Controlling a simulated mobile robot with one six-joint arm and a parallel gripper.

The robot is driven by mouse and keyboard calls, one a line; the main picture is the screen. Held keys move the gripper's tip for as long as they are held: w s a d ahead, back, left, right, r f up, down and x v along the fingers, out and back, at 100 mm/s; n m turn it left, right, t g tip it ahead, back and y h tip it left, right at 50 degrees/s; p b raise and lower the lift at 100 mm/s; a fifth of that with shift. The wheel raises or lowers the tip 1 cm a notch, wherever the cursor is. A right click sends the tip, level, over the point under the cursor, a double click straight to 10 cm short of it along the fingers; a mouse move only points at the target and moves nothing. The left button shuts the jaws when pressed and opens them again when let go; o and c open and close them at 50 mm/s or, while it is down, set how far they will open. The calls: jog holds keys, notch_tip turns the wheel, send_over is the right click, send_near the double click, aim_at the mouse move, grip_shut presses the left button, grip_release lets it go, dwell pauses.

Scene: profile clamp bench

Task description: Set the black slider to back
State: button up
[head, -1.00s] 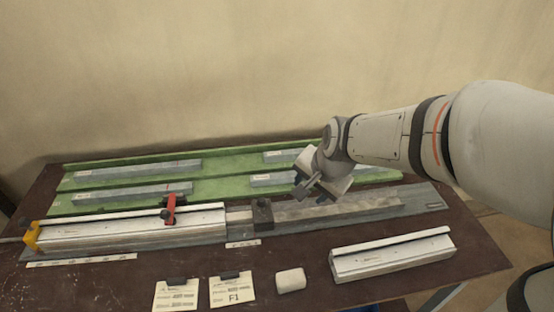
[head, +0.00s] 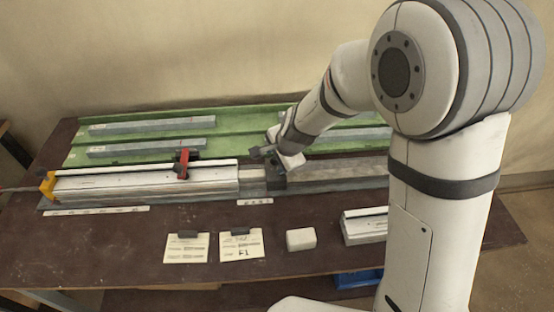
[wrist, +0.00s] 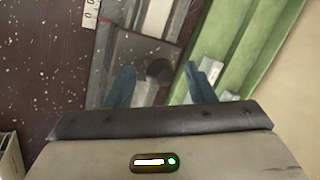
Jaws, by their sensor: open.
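The black slider (head: 276,180) sits on the grey rail bed, just right of the long white profile in the head view. In the wrist view the slider (wrist: 142,50) is a dark plate with a round black knob (wrist: 159,68). My gripper (head: 268,152) is above and at the slider in the head view. In the wrist view its two blue fingers (wrist: 160,82) stand apart, one on each side of the knob, with the knob slightly beyond them. Contact cannot be told. The arm hides part of the rail to the right.
The white profile (head: 120,184) carries a red clamp (head: 183,165) and has a yellow end piece (head: 47,185). Green trays (head: 150,136) with grey bars lie behind. In front are two cards (head: 187,249), a white block (head: 301,238) and a short profile (head: 364,227).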

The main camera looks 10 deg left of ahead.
jog(key=shift+f, duration=0.1)
jog(key=shift+c, duration=0.2)
jog(key=shift+w, duration=0.1)
grip_shut()
